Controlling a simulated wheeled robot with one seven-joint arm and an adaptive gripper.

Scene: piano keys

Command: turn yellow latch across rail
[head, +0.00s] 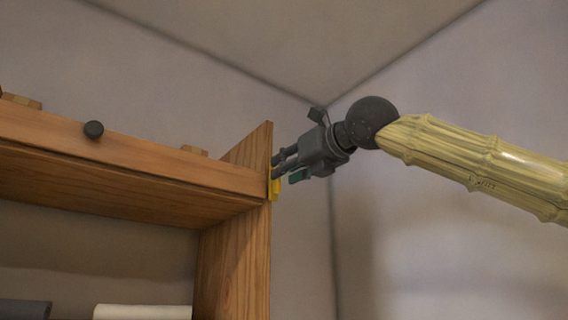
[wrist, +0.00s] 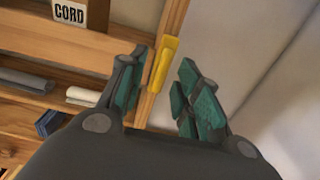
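The yellow latch (head: 274,187) is on the right edge of the wooden cabinet's side post, where the front rail (head: 150,150) meets it. In the wrist view the latch (wrist: 162,64) is a narrow yellow bar, running nearly along the post and tilted slightly. My gripper (head: 279,168) reaches in from the right at the post's edge, beside the latch. In the wrist view my gripper (wrist: 163,72) is open, with its teal-padded fingers on either side of the latch. A gap shows on the right; whether the left finger touches the latch or post, I cannot tell.
A black round knob (head: 94,129) sticks out of the rail. A sign reading CORD (wrist: 70,13) is at the top left of the wrist view. A white roll (head: 142,312) and a dark roll (head: 25,310) lie below. Right of the post is free room before the wall.

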